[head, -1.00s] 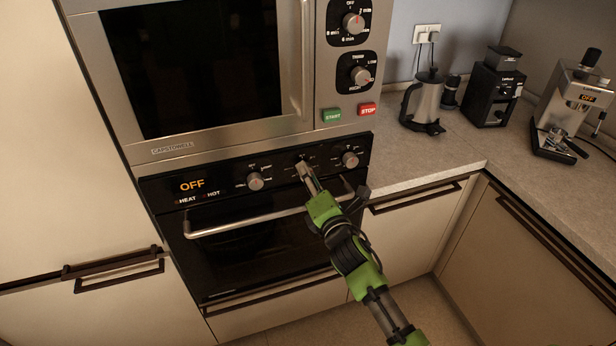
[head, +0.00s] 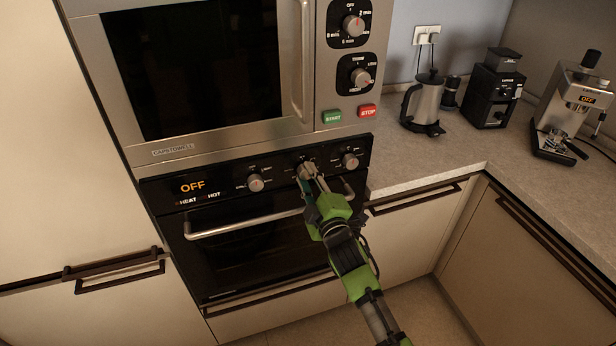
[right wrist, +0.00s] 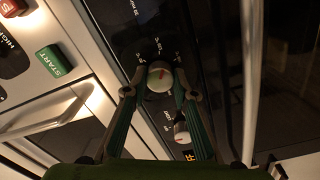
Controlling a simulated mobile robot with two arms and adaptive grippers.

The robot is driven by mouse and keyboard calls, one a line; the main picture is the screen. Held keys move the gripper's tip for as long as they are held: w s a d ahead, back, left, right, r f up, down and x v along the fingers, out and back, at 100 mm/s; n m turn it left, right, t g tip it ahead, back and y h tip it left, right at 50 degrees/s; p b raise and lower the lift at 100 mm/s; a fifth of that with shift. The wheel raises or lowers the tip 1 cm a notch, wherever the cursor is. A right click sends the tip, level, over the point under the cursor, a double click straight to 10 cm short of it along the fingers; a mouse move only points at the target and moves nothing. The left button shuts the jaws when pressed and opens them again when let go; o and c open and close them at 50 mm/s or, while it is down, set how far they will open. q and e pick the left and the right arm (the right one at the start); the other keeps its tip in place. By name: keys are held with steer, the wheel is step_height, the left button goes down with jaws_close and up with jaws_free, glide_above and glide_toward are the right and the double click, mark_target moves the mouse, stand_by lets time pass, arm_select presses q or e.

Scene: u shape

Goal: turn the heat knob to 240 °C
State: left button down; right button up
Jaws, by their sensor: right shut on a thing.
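The black oven control panel (head: 215,184) sits under the microwave and has three round grey knobs. My right gripper (head: 309,172) is at the middle knob (head: 303,169). In the right wrist view its two fingers (right wrist: 160,92) are shut on that knob (right wrist: 160,77), one on each side. The knob's face shows a red pointer mark. Its printed labels are too small to read. The left knob (head: 255,182) and the right knob (head: 350,160) are untouched. The oven display (head: 193,185) reads OFF. My left gripper is in neither view.
The oven's bar handle (head: 240,222) runs below the panel, under my right gripper. The microwave (head: 190,70), with its own knobs and green START button (head: 332,116), is above. A kettle (head: 425,103), grinder (head: 492,90) and coffee machine (head: 570,105) stand on the counter at right.

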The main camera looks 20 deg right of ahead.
steer(key=m, duration=0.3)
steer(key=shift+m+p, duration=0.35)
steer(key=shift+m, duration=0.05)
steer(key=m, duration=0.3)
steer(key=shift+m+p, duration=0.3)
steer(key=shift+p, duration=0.1)
steer(key=m+p, duration=0.1)
steer(key=m, duration=0.2)
steer(key=shift+m, duration=0.4)
steer(key=m, duration=0.4)
steer(key=shift+p, duration=0.4)
steer(key=m, duration=0.6)
steer(key=shift+m+p, duration=0.35)
steer(key=shift+m, duration=0.05)
steer(key=m, duration=0.3)
steer(key=shift+a+m+g, duration=0.1)
steer(key=shift+m+g, duration=0.2)
steer(key=shift+m, duration=1.6)
